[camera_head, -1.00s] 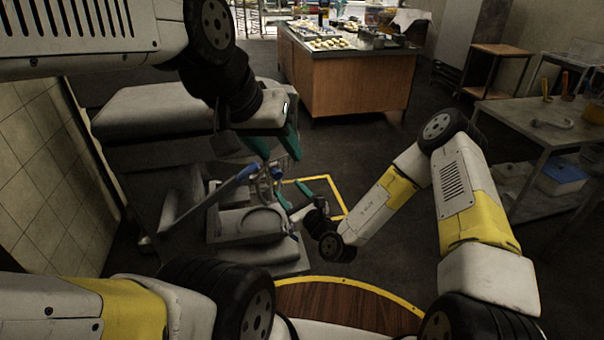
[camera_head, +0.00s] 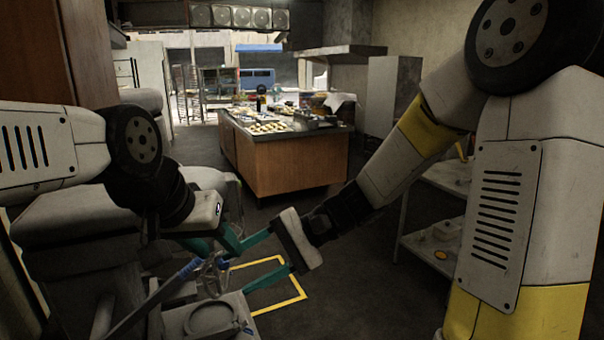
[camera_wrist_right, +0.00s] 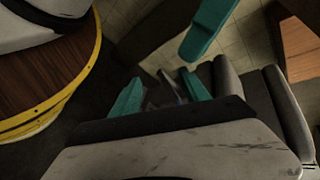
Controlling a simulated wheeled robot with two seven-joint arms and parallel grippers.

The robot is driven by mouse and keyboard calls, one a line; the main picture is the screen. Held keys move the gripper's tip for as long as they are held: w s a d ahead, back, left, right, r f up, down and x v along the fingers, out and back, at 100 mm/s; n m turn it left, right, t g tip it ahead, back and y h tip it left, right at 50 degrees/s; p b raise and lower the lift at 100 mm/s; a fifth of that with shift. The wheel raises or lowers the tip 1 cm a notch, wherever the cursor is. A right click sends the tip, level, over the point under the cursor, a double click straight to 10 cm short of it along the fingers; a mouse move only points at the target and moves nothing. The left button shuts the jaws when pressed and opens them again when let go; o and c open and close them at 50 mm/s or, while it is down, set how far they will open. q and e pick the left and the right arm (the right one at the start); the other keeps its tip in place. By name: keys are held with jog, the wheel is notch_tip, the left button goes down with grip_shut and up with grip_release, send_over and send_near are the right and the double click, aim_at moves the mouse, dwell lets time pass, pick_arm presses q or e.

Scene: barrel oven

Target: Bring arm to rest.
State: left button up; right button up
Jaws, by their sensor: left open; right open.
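My left gripper (camera_head: 222,252) comes in from the left in the head view. It is open, with teal fingers pointing down, and I see nothing held in it. My right gripper (camera_head: 244,268) reaches in from the right, open, its teal fingers pointing left. The two grippers are close together; whether they touch I cannot tell. In the right wrist view, the right gripper's spread fingers (camera_wrist_right: 160,92) show with a blurred grey shape beyond them. A large teal finger of my left gripper (camera_wrist_right: 208,28) shows above them.
A blue-handled bar (camera_head: 188,270) and a grey stand with a round part (camera_head: 213,316) are beneath the grippers. A wooden counter (camera_head: 285,165) with food is behind. A metal side table (camera_head: 430,238) is at right.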

jog(key=d+r+n+t+h, duration=0.1)
jog(key=d+r+t+h, duration=0.1)
jog(key=d, duration=0.6)
jog(key=s+d+r+n+t+h, duration=0.1)
jog(key=d+t+h, duration=0.3)
jog(key=d, duration=0.4)
jog(key=s+d+r+t+h, duration=0.1)
jog(key=d+r+t+h, duration=0.2)
jog(key=d, duration=0.5)
jog(key=shift+d+r+n+h, duration=0.25)
jog(key=shift+n+h, duration=0.15)
jog(key=shift+h, duration=0.1)
